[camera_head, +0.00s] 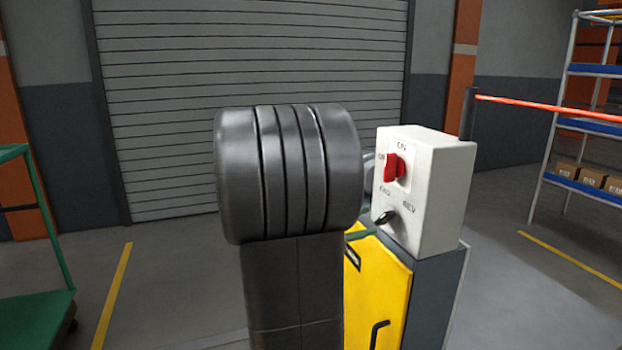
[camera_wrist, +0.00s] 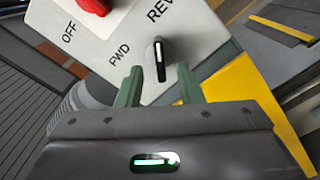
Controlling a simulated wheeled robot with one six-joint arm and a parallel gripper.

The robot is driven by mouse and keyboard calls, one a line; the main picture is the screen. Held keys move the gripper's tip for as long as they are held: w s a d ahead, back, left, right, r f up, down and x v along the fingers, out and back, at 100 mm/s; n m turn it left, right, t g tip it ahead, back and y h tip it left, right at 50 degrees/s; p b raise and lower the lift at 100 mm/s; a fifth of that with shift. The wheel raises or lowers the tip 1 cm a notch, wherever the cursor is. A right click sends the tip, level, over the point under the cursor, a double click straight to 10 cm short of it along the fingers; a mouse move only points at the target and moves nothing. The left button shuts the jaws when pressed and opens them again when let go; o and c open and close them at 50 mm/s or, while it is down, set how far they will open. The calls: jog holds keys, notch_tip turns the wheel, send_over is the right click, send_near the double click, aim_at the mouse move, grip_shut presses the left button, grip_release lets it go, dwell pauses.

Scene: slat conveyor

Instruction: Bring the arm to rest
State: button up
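The fingers look clear of the knob, but the exact gap is hard to tell. A red switch (camera_wrist: 96,4) is cut off at the top edge.
The box stands on a grey and yellow cabinet (camera_head: 377,290). A green cart (camera_head: 35,318) is at the left, a roller shutter (camera_head: 250,60) behind. An orange-red bar (camera_head: 545,104) and shelves with cartons (camera_head: 592,177) are at the right. Floor at left centre is clear.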

aim_at(380, 218)
jog(key=shift+x, duration=1.8)
